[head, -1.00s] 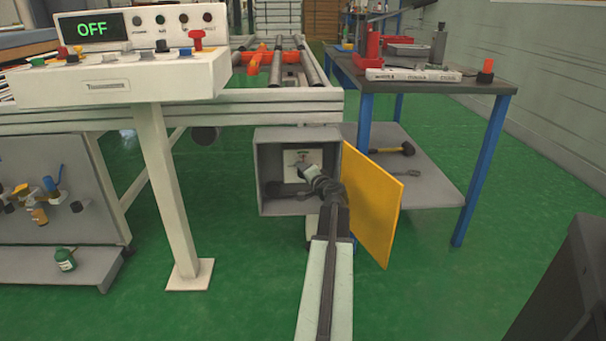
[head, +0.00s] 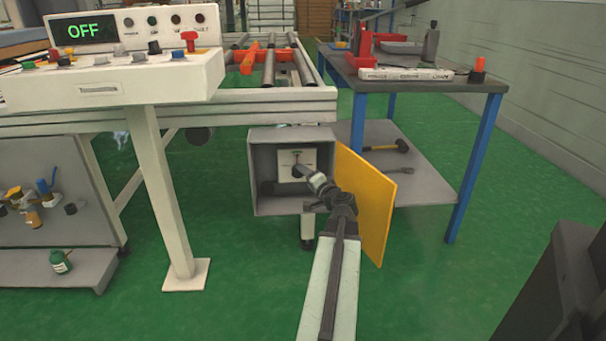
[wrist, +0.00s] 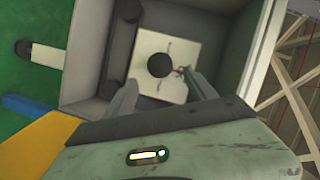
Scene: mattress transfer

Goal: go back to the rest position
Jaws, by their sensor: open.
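My gripper (head: 304,176) is at the open front of a grey box (head: 252,178) under the roller frame. In the wrist view my gripper (wrist: 160,80) has its two fingers apart, with nothing held between them. A white panel (wrist: 187,52) with a round black knob (wrist: 160,65) shows beyond the fingers, at the back of the box. The white panel also shows in the head view (head: 310,158), partly hidden by my gripper. My arm reaches up from the bottom of the head view.
A yellow door (head: 370,212) stands open close to the right of my arm. A blue-legged workbench (head: 462,165) stands behind it. A white control console (head: 110,80) reading OFF stands at left on a post (head: 168,195). Green floor (head: 235,300) is clear in front.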

